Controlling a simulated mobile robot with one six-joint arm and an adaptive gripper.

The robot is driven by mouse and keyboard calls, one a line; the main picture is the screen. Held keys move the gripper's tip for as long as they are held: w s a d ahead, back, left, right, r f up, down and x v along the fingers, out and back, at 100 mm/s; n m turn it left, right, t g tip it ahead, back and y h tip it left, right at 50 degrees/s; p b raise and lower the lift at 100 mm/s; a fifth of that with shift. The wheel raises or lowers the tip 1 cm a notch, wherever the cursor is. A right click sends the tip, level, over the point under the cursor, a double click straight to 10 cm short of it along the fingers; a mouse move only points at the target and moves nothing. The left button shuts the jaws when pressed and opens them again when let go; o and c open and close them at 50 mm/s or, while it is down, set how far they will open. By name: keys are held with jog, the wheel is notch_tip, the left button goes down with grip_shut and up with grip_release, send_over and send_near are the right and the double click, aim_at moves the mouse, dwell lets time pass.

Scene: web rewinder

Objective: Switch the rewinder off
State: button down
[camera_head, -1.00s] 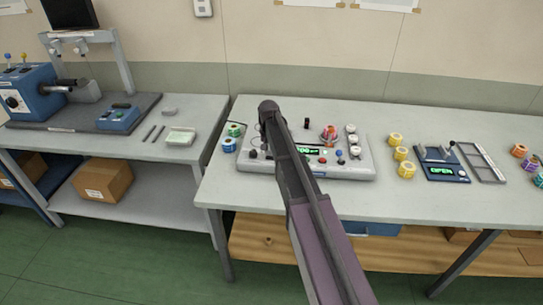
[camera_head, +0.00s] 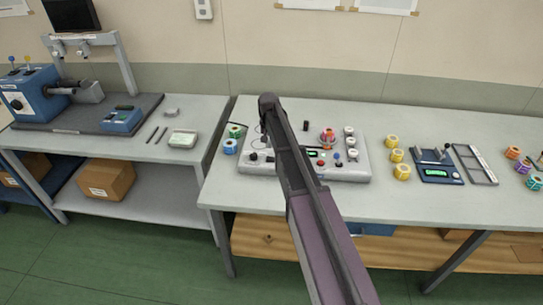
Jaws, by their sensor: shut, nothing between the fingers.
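A light grey machine with a flat panel (camera_head: 345,172), which looks like the rewinder, stands on the middle bench. Its panel carries a small green display (camera_head: 309,152), a red button (camera_head: 320,162), a blue-topped knob (camera_head: 338,155), several white rollers (camera_head: 350,142) and a red-orange roll (camera_head: 327,136). Dark knobs show at its left front. My arm crosses in front of it and covers part of the panel and display. The display's reading is not legible. My gripper's fingers do not show; they may be hidden behind my arm.
Green and blue rolls (camera_head: 230,146) lie left of the machine, yellow rolls (camera_head: 396,156) to its right. Further right are a small blue device (camera_head: 437,173) and a grey frame (camera_head: 474,164). A left bench holds a blue spindle machine (camera_head: 30,95). Bare bench lies along the front edge.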

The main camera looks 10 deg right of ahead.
jog(key=shift+r+p, duration=0.35)
jog(key=shift+r, duration=0.25)
jog(key=s+n, duration=0.3)
jog(key=s, duration=2.6)
jog(key=shift+n, duration=0.3)
jog(key=w+d+r+m+p, duration=0.1)
jog(key=w+r+m+p, duration=0.2)
jog(key=w+m, duration=0.7)
jog(key=w+d+r+m+y+p, duration=0.1)
jog(key=w+r+m+p, duration=0.3)
jog(key=w+m, duration=0.7)
jog(key=shift+w+m, duration=0.3)
jog(key=shift+w, duration=3.45)
